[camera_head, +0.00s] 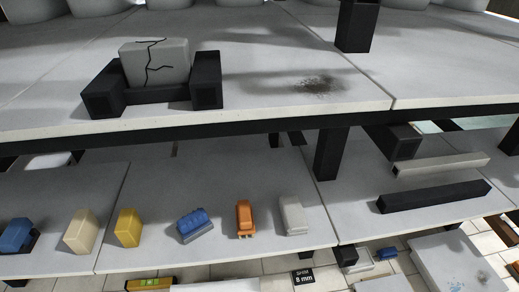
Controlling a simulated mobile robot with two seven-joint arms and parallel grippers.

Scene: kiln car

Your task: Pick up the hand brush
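I cannot make out a hand brush with certainty. On the lower shelf, a small blue object on a dark base (15,235) sits at the far left, partly cut off by the picture edge. A blue object with a grey underside (195,224) lies near the middle. An orange object (244,216) stands to its right, and a whitish one (292,214) beyond that. Any of these is too small to name surely. Neither of my grippers is in view.
A cracked pale block (160,64) sits between black blocks (205,80) on the upper shelf (300,45), left of a dark patch of grit (318,85). Cream (81,232) and yellow (128,228) blocks stand on the lower shelf. Black posts (331,153) separate the shelves.

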